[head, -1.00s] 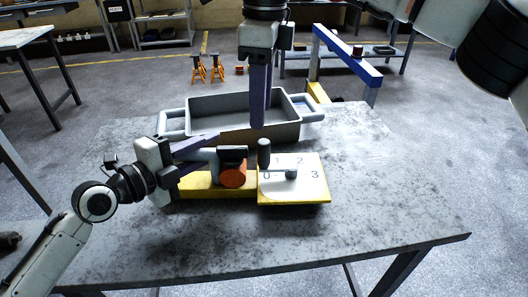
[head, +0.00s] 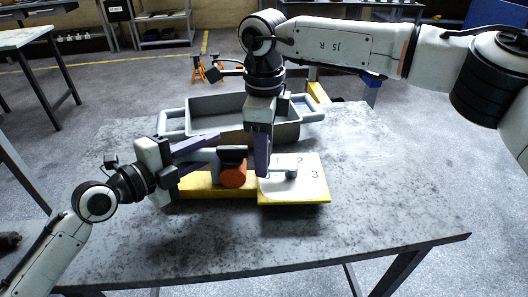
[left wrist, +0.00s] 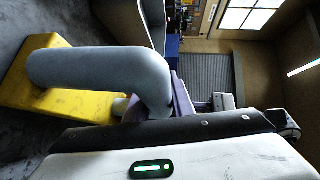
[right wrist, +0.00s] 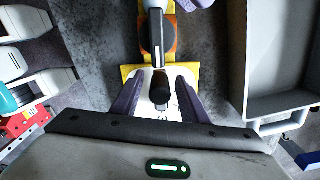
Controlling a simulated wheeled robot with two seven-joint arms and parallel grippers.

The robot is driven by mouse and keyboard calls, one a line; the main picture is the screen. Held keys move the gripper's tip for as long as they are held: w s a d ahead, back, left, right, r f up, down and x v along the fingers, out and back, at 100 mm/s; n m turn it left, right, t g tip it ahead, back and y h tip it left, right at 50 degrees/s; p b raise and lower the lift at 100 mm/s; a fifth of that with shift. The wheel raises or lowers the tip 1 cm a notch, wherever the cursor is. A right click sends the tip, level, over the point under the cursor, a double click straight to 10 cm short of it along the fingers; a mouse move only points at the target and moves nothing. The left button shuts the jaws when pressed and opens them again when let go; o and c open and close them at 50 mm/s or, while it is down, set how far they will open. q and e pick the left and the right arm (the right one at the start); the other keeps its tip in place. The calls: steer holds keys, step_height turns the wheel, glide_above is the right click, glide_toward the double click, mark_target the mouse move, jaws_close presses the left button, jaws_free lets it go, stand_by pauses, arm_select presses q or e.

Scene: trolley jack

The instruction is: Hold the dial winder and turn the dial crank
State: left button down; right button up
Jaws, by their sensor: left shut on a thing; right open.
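The dial winder has a yellow base (head: 215,192), an orange drum (head: 232,177) and a white dial plate (head: 309,184) with numbers; 2 and 3 show. Its thick grey handle (left wrist: 95,68) fills much of the left wrist view. My left gripper (head: 208,146) is shut on this handle at the winder's left. The dial crank's grey hub (head: 291,173) sits on the plate. Its dark upright knob (right wrist: 160,88) shows in the right wrist view between the spread fingers of my right gripper (right wrist: 158,82). That gripper points down over the plate's left part and hides the knob in the head view.
A grey tray (head: 194,118) with side handles stands behind the winder on the worn grey table (head: 385,205). The table's front and right are clear. Orange stands (head: 197,65) are on the floor beyond. My right arm spans the upper right.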

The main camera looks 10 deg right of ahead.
jaws_close()
steer(key=shift+w+m, duration=0.15)
steer(key=shift+m, duration=0.15)
